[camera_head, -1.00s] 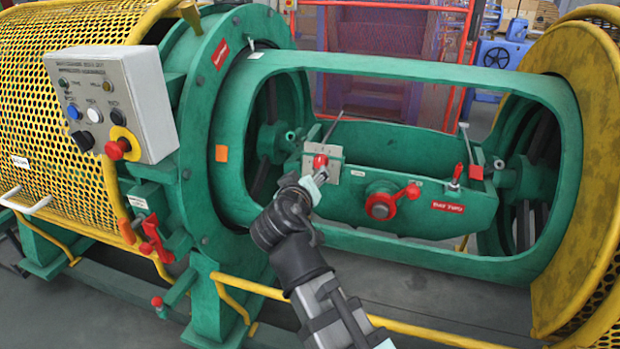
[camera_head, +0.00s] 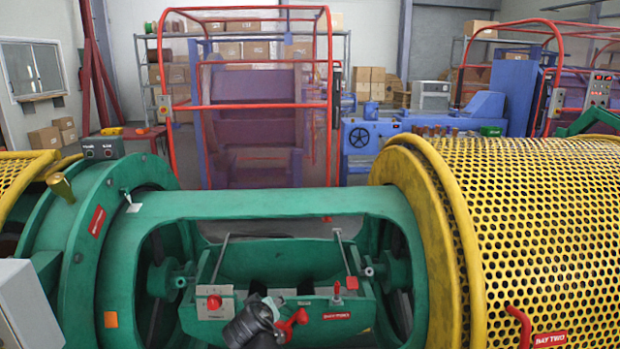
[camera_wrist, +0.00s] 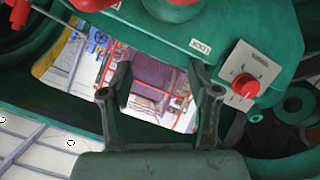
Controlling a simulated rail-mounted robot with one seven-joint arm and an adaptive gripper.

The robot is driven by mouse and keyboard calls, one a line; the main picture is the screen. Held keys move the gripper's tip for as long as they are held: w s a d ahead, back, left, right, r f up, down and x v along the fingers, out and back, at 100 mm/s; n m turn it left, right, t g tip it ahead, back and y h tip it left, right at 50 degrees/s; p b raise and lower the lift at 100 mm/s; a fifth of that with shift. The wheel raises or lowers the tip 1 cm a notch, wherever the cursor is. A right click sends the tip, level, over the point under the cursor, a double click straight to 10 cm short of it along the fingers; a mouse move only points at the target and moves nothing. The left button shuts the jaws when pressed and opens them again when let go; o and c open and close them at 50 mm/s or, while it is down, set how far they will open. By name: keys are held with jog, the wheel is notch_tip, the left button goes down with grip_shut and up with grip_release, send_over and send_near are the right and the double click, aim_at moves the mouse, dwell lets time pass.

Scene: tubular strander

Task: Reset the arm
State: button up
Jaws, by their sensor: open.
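My gripper (camera_wrist: 162,92) is open and empty in the wrist view, its two dark fingers spread apart with nothing between them. In the head view my dark wrist (camera_head: 252,322) shows at the bottom, in front of the green cradle (camera_head: 310,327); the fingers cannot be made out there. A pale plate with a red knob (camera_head: 214,302) is left of my wrist. The red knob also shows in the wrist view (camera_wrist: 246,86), right of the fingers and apart from them.
The green frame (camera_head: 270,205) surrounds the cradle. A red handle (camera_head: 292,325) is close to my wrist, and a small red lever (camera_head: 337,292) stands farther right. A yellow perforated guard (camera_head: 540,220) fills the right. A grey control box (camera_head: 25,305) is at the left edge.

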jog(key=d+r+m+g+h+p, duration=0.1)
jog(key=d+r+m+g+p, duration=0.2)
jog(key=d+p, duration=1)
jog(key=s+d+f+g+p, duration=0.1)
jog(key=d+f+g+p, duration=0.1)
jog(key=d+f, duration=0.25)
jog(key=s+d+f+g+b, duration=0.1)
jog(key=s+d+f+g, duration=0.15)
jog(key=s+f, duration=0.5)
jog(key=s+d+f+m+g+b, duration=0.1)
jog(key=s+d+f+g, duration=0.2)
jog(key=f, duration=0.7)
jog(key=s+d+f+g+b, duration=0.1)
jog(key=s+d+f, duration=0.1)
jog(key=s+f, duration=0.6)
jog(key=s+f+g+b, duration=0.1)
jog(key=s+f+g, duration=0.1)
jog(key=s+f, duration=0.2)
jog(key=s+d+f+m+g, duration=0.1)
jog(key=s+f, duration=0.4)
jog(key=s, duration=0.6)
jog(key=s+d+f+g+y+b, duration=0.1)
jog(key=s+f+g, duration=0.2)
jog(key=s, duration=0.4)
jog(key=shift+s+d+f+m+g+b, duration=0.15)
jog(key=shift+s+f+m+g+b, duration=0.15)
jog(key=shift+f, duration=0.6)
jog(key=shift+w, duration=0.1)
